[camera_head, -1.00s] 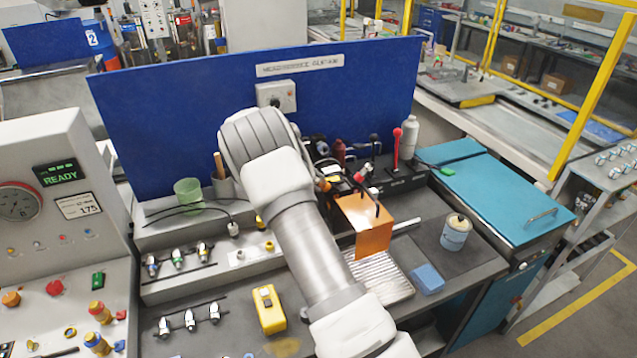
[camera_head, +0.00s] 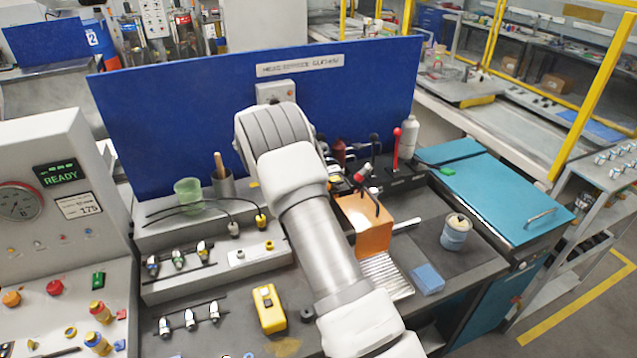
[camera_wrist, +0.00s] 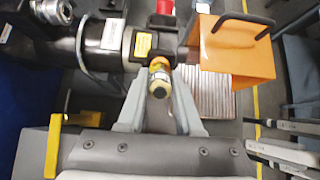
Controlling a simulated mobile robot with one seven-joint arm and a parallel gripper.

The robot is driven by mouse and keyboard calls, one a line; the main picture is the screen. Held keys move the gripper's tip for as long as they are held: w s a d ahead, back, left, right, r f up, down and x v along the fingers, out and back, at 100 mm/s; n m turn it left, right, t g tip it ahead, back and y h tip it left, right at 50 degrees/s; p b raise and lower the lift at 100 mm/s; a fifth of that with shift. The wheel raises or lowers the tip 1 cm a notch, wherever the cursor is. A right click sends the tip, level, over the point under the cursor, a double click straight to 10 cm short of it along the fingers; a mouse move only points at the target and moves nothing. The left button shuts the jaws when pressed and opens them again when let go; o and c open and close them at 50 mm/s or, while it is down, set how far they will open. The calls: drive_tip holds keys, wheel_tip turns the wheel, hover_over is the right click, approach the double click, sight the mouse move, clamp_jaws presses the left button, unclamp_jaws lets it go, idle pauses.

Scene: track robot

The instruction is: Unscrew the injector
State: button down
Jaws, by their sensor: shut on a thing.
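In the wrist view the injector (camera_wrist: 159,83) is a short piece with an orange-red collar, a metallic middle and a pale yellow end facing the camera. Its far end meets a black cylindrical body (camera_wrist: 105,45) with a yellow label. My gripper (camera_wrist: 159,95) has its two grey fingers on either side of the injector, shut on it. In the head view my arm hides the gripper and the held injector. Several other injectors (camera_head: 178,258) lie on racks at the left of the bench.
An orange open box (camera_wrist: 235,65) stands close to the right of the gripper; it also shows in the head view (camera_head: 372,238). A ribbed metal tray (camera_head: 385,277), a blue block (camera_head: 428,278) and a can (camera_head: 456,232) are at right. A yellow meter (camera_head: 269,309) lies in front.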

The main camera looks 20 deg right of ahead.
drive_tip(key=n, duration=0.5)
drive_tip(key=shift+n, duration=0.4)
drive_tip(key=shift+a+r, duration=0.25)
drive_tip(key=shift+v, duration=1.75)
